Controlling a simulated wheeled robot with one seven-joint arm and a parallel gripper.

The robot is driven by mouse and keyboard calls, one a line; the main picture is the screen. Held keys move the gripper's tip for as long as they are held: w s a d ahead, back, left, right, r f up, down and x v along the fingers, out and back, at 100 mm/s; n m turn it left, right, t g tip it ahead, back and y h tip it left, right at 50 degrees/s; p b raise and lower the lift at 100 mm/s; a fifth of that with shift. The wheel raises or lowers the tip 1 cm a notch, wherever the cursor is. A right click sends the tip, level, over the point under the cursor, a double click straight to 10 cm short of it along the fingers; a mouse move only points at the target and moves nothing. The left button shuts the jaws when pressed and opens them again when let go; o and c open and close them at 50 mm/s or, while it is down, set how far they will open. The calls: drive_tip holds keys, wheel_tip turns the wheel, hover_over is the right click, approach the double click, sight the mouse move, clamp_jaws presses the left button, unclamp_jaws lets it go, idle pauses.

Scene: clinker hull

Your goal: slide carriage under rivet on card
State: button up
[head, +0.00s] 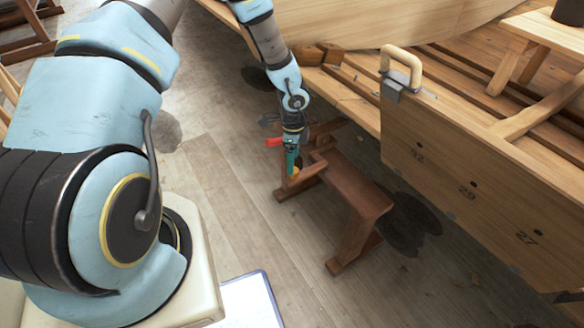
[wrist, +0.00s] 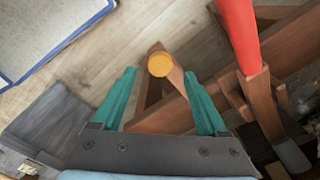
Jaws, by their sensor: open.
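The carriage (head: 392,88), a grey block with a pale looped handle (head: 403,62), sits on the top edge of a wooden plank (head: 450,150) at the right of the head view. My gripper (head: 291,165) is open, well left of the carriage. In the wrist view its teal fingers (wrist: 160,82) are apart, with a yellow round end between and beyond them.
A brown wooden bench (head: 350,180) stands below my gripper, close to it. The yellow round end (wrist: 160,64) is by the bench. A red handle (wrist: 238,35) rises close to the right finger. The hull planking fills the upper right. Bare floor lies left of the bench.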

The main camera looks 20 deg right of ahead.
drive_tip(key=shift+f, duration=2.05)
drive_tip(key=shift+c, duration=0.2)
clamp_jaws()
